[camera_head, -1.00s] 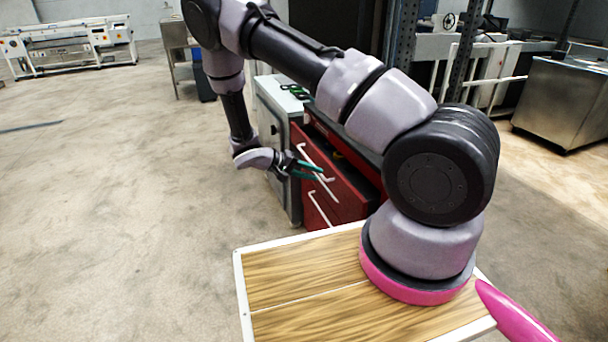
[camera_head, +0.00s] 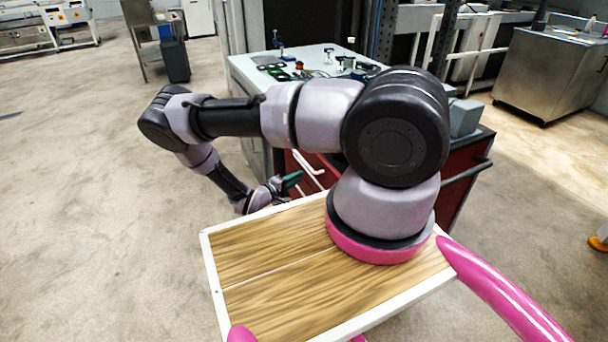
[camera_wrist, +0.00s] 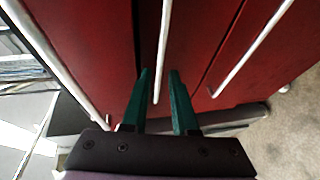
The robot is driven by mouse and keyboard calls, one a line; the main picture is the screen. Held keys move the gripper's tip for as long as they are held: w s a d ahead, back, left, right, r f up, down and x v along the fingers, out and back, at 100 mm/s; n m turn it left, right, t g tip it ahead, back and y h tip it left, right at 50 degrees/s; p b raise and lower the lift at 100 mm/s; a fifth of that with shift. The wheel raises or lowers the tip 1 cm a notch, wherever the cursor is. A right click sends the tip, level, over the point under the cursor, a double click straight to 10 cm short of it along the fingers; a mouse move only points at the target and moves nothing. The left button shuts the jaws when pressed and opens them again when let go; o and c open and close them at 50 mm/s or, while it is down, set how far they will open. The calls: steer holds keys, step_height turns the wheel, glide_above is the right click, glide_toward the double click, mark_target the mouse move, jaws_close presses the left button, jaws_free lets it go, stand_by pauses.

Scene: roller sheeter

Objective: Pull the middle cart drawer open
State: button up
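The red cart (camera_head: 451,178) stands behind my arm, which covers much of it. In the wrist view its red drawer fronts (camera_wrist: 97,38) carry white bar handles. The middle handle (camera_wrist: 166,47) runs down between the two green fingers of my gripper (camera_wrist: 160,72); another handle (camera_wrist: 262,45) lies to the right and one (camera_wrist: 52,65) to the left. The fingers are apart, with a gap on each side of the middle bar. I cannot tell how deep the bar sits between them. In the head view my gripper (camera_head: 292,184) is low beside the drawer fronts.
A grey workbench (camera_head: 245,75) with small parts on top adjoins the cart. A steel cabinet (camera_head: 545,75) stands at the back right. The floor at the left (camera_head: 75,200) is clear.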

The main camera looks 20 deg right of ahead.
mark_target(308, 172)
steer(key=x, duration=0.5)
jaws_close()
stand_by(1.4)
